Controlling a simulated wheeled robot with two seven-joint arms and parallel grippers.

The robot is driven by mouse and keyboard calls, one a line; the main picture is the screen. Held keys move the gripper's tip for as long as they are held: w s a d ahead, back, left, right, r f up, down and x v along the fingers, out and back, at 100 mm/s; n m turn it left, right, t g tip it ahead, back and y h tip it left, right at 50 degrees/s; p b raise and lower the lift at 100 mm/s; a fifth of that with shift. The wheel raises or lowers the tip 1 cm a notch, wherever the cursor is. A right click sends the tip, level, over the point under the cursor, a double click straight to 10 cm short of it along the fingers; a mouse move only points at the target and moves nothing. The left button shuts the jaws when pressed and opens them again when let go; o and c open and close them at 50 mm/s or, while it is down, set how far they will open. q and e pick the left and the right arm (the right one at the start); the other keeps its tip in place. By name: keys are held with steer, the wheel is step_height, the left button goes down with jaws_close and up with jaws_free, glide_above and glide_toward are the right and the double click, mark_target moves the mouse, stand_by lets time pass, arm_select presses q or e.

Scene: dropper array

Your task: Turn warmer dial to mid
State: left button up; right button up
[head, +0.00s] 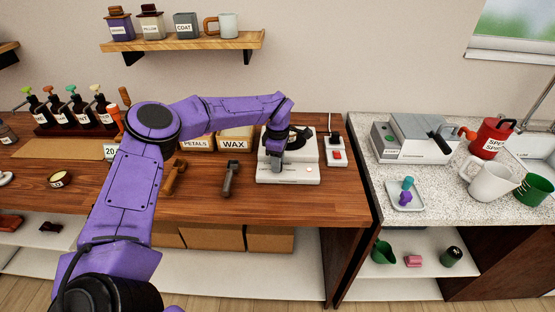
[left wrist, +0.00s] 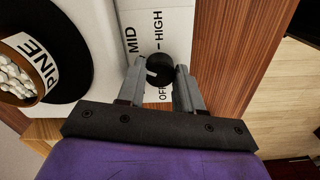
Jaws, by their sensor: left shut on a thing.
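The white warmer (head: 305,176) stands on the wooden counter, with a dark round plate on top. My left gripper (head: 277,160) reaches down over its front left part and hides the dial in the head view. In the left wrist view the black dial (left wrist: 160,67) sits between the two grey fingers of my left gripper (left wrist: 160,75), which is shut on it. Labels MID, HIGH and OFF are printed around the dial. A small pale mark shows on the dial's left side, but I cannot tell surely which label it points to. My right gripper is not in view.
A red switch (head: 337,155) is right of the warmer. Wax (head: 236,140) and petals boxes stand to the left, and dark-handled tools lie in front of them.

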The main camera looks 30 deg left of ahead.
arm_select(q)
steer(key=shift+s+d+f+m, duration=0.15)
steer(key=shift+f+m, duration=0.1)
steer(key=shift+m, duration=0.15)
steer(key=o, duration=1)
steer(key=shift+o, duration=0.2)
steer(key=shift+r, duration=0.1)
step_height(320, 180, up, 10)
steer(key=b, duration=0.2)
steer(key=shift+w+r, duration=0.2)
steer(key=shift+r, duration=0.05)
